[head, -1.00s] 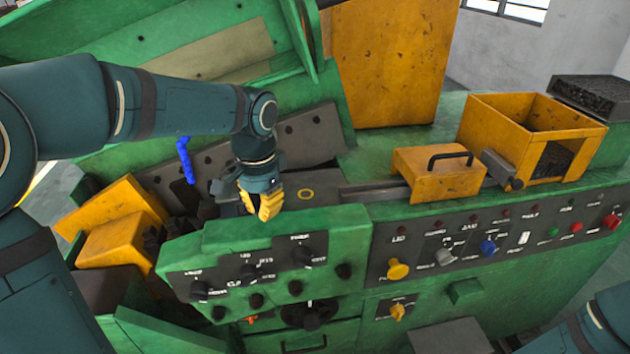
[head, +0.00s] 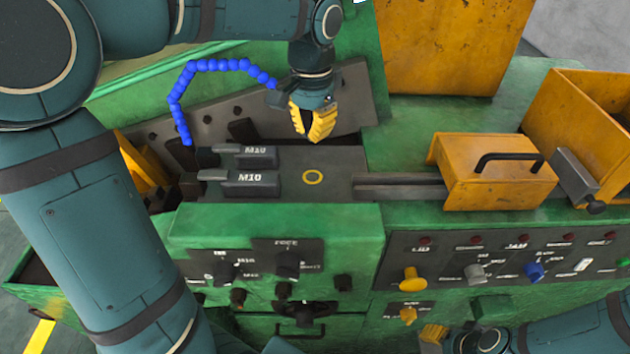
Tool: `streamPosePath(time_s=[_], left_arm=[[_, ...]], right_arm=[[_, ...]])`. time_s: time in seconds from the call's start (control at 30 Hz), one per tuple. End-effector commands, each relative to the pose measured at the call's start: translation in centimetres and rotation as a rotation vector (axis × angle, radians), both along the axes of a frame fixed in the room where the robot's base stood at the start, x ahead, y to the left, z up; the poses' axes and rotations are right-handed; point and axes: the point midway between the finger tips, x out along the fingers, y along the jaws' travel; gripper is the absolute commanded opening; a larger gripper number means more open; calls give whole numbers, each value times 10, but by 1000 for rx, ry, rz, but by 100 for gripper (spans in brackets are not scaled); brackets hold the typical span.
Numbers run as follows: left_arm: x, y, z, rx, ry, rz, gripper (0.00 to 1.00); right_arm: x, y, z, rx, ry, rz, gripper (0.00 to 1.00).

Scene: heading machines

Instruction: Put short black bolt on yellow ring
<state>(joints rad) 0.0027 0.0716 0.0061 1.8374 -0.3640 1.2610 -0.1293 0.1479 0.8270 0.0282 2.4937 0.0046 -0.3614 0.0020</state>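The yellow ring (head: 313,177) is a thin circle on the flat dark plate in the middle of the machine; nothing stands on it. My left gripper (head: 310,138), with yellow fingers pointing down, hangs above and behind the ring. A dark gap shows between its fingers, but whether they hold anything is unclear. I cannot make out a short black bolt for certain. Two dark blocks with M10-like labels, a rear one (head: 262,160) and a front one (head: 262,188), lie left of the ring. My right gripper (head: 433,334) shows only partly at the bottom edge.
A blue segmented hose (head: 183,85) arches behind the blocks. Right of the ring are a grey rail (head: 400,192) and a yellow cover with a black handle (head: 480,190). A yellow open box (head: 570,115) stands farther right. The control panel (head: 505,254) with knobs runs along the front.

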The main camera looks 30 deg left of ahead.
Motion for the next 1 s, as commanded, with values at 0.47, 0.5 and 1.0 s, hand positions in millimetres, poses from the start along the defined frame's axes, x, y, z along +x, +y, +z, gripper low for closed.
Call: streamPosePath(time_s=[0.47,0.5,1.0], left_arm=[[-3,0,-4,-6,0,132,0],[-3,0,-7,-6,1,135,0],[-3,0,-68,-6,2,136,0]], right_arm=[[-1,3,-73,-10,7,0,47],[-1,3,-74,-10,7,0,47],[-6,4,-86,-7,17,9,47]])
